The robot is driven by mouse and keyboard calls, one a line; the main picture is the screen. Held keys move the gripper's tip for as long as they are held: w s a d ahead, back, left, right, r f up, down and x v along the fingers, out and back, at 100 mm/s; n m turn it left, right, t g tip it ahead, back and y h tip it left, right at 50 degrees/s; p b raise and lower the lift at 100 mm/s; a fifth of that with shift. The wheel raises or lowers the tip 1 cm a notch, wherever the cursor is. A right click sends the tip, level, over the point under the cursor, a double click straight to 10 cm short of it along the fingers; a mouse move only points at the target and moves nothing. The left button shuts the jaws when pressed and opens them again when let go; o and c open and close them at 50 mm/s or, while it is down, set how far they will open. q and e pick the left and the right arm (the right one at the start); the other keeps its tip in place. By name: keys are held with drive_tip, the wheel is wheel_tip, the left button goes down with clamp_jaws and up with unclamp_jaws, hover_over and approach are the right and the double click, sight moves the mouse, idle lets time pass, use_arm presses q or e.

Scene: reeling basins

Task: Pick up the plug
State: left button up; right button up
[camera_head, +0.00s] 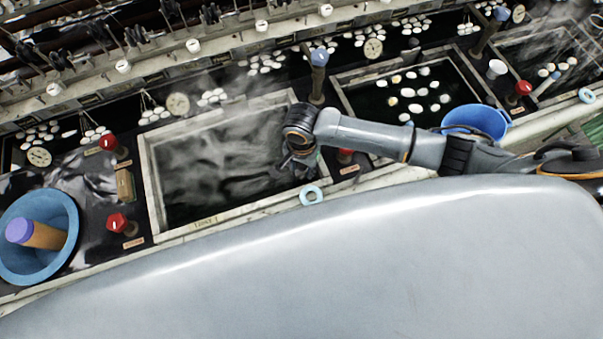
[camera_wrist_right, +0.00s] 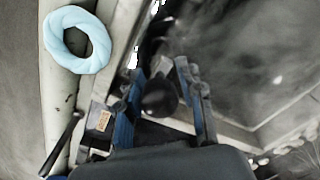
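My right gripper (camera_head: 299,166) reaches down over the front right corner of the middle basin (camera_head: 152,190), which holds dark, steaming water. In the right wrist view, the fingers of my right gripper (camera_wrist_right: 162,85) stand apart. A dark, rounded object (camera_wrist_right: 158,98) shows between them; it may be the plug, but its shape is partly hidden, and I cannot tell whether the fingers touch it. In the head view, the gripper hides this spot. My left gripper is in neither view.
A pale blue ring (camera_head: 312,196) lies on the front ledge; it also shows in the right wrist view (camera_wrist_right: 77,40). A red-knobbed valve (camera_head: 345,156) stands close right of the gripper. A blue bucket (camera_head: 476,121) is behind my right arm. A blue bowl (camera_head: 66,205) is far left.

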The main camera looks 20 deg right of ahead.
sight(302, 174)
wheel_tip(302, 174, down, 2)
drive_tip(key=shift+s+f, duration=0.1)
drive_tip(key=shift+f, duration=0.25)
clamp_jaws()
drive_tip(key=shift+r, duration=0.1)
